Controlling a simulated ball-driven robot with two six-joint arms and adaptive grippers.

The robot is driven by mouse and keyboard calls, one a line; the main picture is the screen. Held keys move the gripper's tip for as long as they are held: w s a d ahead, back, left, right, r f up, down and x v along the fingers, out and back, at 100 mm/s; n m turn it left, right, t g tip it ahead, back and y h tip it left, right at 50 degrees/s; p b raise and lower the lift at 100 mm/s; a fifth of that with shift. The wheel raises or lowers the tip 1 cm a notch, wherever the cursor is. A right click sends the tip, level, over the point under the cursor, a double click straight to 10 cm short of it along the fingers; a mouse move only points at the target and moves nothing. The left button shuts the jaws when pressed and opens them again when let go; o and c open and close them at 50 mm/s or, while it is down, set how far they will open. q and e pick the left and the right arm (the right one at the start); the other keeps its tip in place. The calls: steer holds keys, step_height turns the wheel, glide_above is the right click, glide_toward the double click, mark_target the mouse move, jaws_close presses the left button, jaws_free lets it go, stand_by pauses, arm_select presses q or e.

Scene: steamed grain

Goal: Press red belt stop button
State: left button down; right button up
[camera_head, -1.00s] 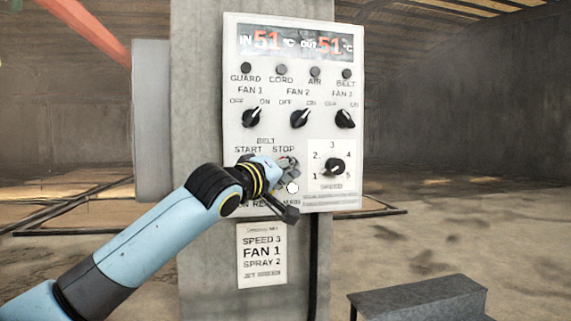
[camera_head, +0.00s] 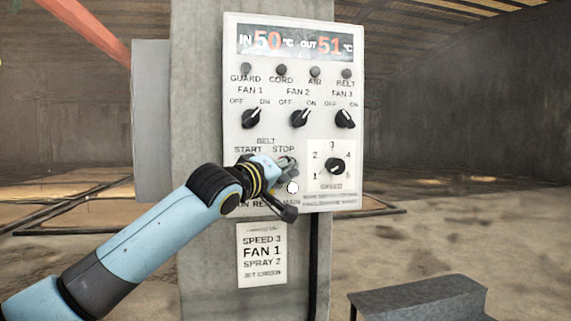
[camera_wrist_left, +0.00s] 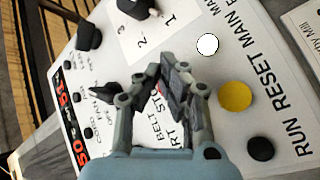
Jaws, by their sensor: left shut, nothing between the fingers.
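The control panel (camera_head: 292,135) is white and mounted on a grey column. Its BELT label stands over START and STOP. My left gripper (camera_head: 287,166) is at the panel just below the STOP label, fingers shut and empty, covering the STOP button in the head view. In the left wrist view the shut fingers (camera_wrist_left: 176,80) are over the panel beside the STOP lettering. A small sliver of the red stop button (camera_wrist_left: 161,88) shows there between the finger links; most of it is hidden. I cannot tell whether the fingertips touch it. My right gripper is not in view.
A white button (camera_head: 292,188) sits just below the gripper. The wrist view also shows a yellow button (camera_wrist_left: 235,97) and a black button (camera_wrist_left: 261,148). The speed knob (camera_head: 335,167) is close on the right; fan knobs (camera_head: 300,118) are above. A grey metal block (camera_head: 420,300) stands lower right.

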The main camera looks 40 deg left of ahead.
arm_select(q)
steer(key=shift+d, duration=0.1)
steer(key=shift+s+d, duration=0.6)
stand_by(0.3)
steer(key=s+d+p, duration=0.1)
steer(key=s+d, duration=0.2)
steer(key=shift+s+d+p, duration=0.15)
steer(key=shift+d+p, duration=0.15)
steer(key=shift+d, duration=0.1)
stand_by(0.8)
